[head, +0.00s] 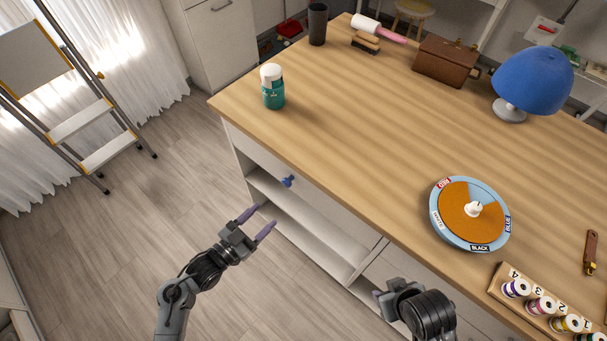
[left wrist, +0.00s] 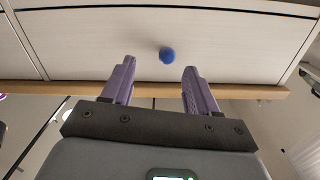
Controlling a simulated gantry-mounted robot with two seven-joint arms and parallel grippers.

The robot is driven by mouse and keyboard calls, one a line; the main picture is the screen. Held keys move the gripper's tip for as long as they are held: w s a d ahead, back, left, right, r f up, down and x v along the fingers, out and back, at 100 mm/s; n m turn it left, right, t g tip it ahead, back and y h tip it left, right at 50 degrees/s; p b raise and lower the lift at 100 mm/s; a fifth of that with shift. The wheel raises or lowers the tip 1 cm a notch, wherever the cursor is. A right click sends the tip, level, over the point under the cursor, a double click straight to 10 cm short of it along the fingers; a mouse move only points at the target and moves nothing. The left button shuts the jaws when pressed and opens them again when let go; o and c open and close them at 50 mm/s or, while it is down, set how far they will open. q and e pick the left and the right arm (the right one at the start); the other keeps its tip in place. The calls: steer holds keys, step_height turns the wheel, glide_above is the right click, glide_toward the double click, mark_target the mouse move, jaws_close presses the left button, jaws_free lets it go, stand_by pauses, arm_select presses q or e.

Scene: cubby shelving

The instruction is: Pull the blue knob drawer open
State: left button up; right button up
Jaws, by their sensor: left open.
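The blue knob (head: 287,181) sticks out from the front of a white drawer (head: 315,196) under the wooden tabletop. In the left wrist view the knob (left wrist: 167,55) lies ahead of and between the two purple fingers, and the drawer front (left wrist: 90,50) looks shut. My left gripper (head: 260,221) is open and empty. It is in front of the cabinet, a short way from the knob and not touching it. My right gripper (head: 384,300) is at the bottom of the head view by the cabinet front; its fingers are mostly hidden.
The tabletop (head: 370,130) holds a green jar (head: 273,88), a brown case (head: 446,61), a blue lamp (head: 533,82), a round dial (head: 470,213) and a spool rack (head: 508,282). Open shelves (head: 310,238) lie below the drawer. A stepladder (head: 80,128) stands left; the floor between is clear.

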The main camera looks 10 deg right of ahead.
mark_target(284, 185)
arm_select(q)
steer(key=w+d+r+b, duration=0.1)
steer(key=w+d, duration=0.1)
steer(key=w, duration=0.1)
steer(key=w+d, duration=0.2)
steer(key=d, duration=0.1)
steer(key=w+d+r+b, duration=0.1)
steer(key=w+d, duration=0.1)
steer(key=w, duration=0.1)
steer(key=shift+w+d+r+b, duration=0.3)
steer(key=shift+d+b, duration=0.05)
steer(key=shift+d, duration=0.05)
jaws_close()
